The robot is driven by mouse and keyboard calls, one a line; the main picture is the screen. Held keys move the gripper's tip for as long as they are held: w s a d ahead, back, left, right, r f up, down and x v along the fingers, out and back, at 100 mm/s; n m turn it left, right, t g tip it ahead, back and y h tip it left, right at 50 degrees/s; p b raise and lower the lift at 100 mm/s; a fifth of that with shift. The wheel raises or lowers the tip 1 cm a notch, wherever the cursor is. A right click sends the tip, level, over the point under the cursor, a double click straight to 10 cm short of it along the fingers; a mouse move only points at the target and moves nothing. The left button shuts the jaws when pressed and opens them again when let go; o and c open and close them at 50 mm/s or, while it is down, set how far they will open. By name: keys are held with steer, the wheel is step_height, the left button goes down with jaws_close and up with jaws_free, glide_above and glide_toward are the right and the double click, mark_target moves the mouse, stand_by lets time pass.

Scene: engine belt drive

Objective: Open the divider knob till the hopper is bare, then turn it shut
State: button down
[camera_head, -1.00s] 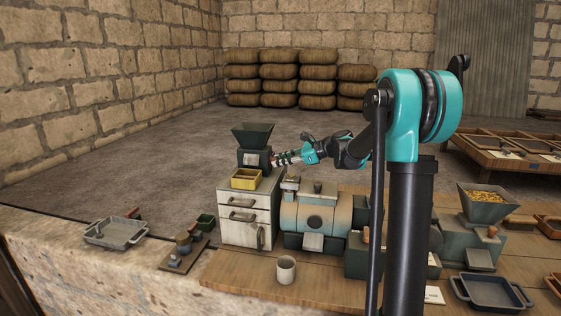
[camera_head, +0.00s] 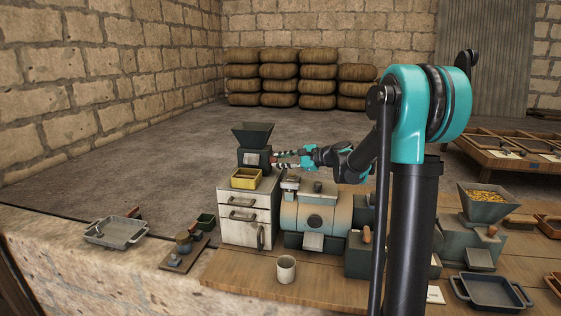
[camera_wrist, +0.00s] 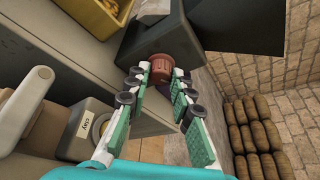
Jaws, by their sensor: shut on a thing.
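The hopper (camera_head: 253,133) is a dark, flared funnel on a dark divider body (camera_head: 250,157), on top of a white cabinet at centre left. No contents show above its rim; its inside is not clear to me. The reddish-brown divider knob (camera_wrist: 160,70) projects from the side of the body in the wrist view. My gripper (camera_wrist: 161,75) is shut on the knob, with one finger on each side of it. In the head view my gripper (camera_head: 275,159) reaches the body from the right.
A yellow tray (camera_head: 246,179) stands on the drawer cabinet (camera_head: 245,231) in front of the divider; the wrist view shows yellowish pieces in the tray (camera_wrist: 100,14). A blue-grey machine (camera_head: 315,218) stands close right. Another hopper (camera_head: 487,211), holding yellow grains, stands farther right.

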steer(key=shift+s+f+n+t+y, duration=0.15)
steer(key=shift+n+t, duration=0.35)
steer(key=shift+n, duration=0.4)
steer(key=shift+w+f+n+t+y, duration=0.15)
steer(key=shift+n+t, duration=0.35)
steer(key=shift+n, duration=0.4)
steer(key=shift+s+r, duration=0.1)
steer(key=shift+s, duration=0.05)
steer(key=c, duration=1.3)
jaws_free()
steer(key=v, duration=1.2)
